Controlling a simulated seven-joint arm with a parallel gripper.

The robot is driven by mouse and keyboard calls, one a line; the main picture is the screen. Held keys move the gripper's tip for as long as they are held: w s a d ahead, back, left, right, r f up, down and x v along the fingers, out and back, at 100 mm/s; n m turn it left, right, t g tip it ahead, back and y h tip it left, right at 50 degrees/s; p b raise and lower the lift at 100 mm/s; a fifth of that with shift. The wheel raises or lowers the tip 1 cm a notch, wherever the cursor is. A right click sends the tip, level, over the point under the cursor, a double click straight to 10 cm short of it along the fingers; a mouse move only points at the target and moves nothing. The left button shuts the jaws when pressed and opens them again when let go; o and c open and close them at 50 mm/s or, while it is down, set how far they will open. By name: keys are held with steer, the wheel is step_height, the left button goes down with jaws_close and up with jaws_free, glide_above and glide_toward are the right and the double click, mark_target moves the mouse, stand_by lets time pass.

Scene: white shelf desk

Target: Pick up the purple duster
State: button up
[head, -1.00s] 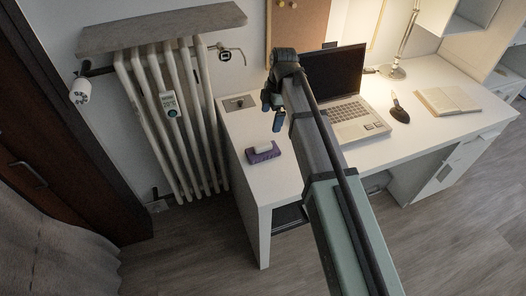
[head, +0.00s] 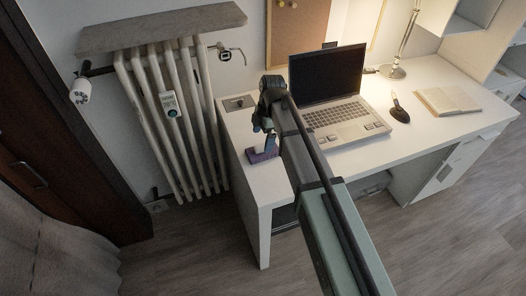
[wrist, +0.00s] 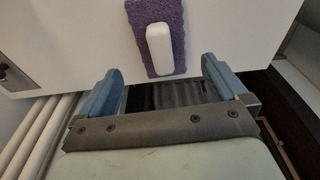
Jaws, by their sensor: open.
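The purple duster (head: 261,158) lies on the left end of the white desk, near its front left edge. My gripper (head: 264,128) is over it in the head view and hides part of it. In the wrist view the duster (wrist: 176,40) shows as a rough purple pad with a white block-shaped handle on top. My gripper (wrist: 162,88) has its two blue fingers spread wide, with nothing between them. The duster is just beyond the fingertips, roughly centred between them and apart from both.
The open laptop (head: 341,121) stands right of my arm. A socket plate (head: 238,103) is at the desk's back left. A radiator (head: 165,120) stands left of the desk.

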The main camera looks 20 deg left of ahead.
mark_target(263, 145)
steer(key=f, duration=0.4)
steer(key=shift+s+d, duration=0.1)
steer(key=shift+d, duration=0.1)
steer(key=shift+a+f, duration=0.1)
steer(key=shift+f, duration=0.5)
steer(key=shift+c, duration=0.5)
steer(key=c, duration=1)
